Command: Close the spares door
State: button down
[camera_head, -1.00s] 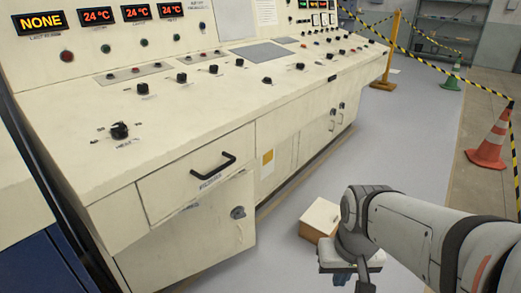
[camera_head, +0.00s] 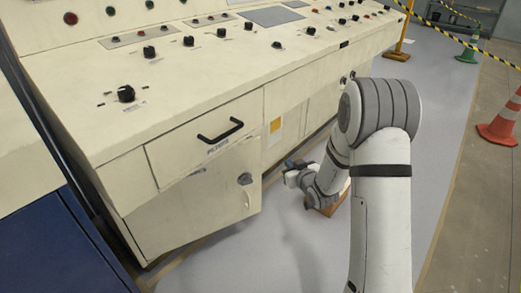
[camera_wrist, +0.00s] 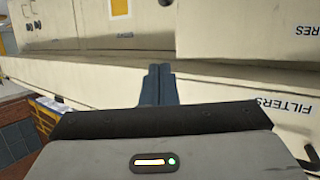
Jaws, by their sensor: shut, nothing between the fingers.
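The spares door (camera_head: 200,218) is the cream panel below the drawer labelled FILTERS (camera_head: 215,138). It stands partly open, its right edge swung out from the cabinet, with a latch (camera_head: 245,179) near that edge. My gripper (camera_head: 291,168) is low beside the cabinet, to the right of the door's free edge; I see no clear contact. In the wrist view the shut, empty fingers (camera_wrist: 158,85) point toward the cabinet. There the door (camera_wrist: 235,25), with part of its label ending in RES, is at upper right, and the drawer front (camera_wrist: 270,110) is below it.
A cardboard box (camera_head: 328,206) sits on the floor under my gripper, partly hidden by my arm. The control desk (camera_head: 190,90) with knobs overhangs the cabinet. Blue cabinet (camera_head: 50,250) at left. The grey floor before the door is clear. A cone (camera_head: 499,122) stands far right.

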jog(key=a+f+n+t+y, duration=0.1)
jog(key=a+f+t+y, duration=0.1)
jog(key=a+f+y, duration=0.15)
jog(key=b, duration=0.4)
send_near(256, 146)
jog(key=x, duration=0.6)
jog(key=shift+f, duration=0.1)
jog(key=shift+w+a, duration=0.25)
jog(key=shift+w, duration=0.2)
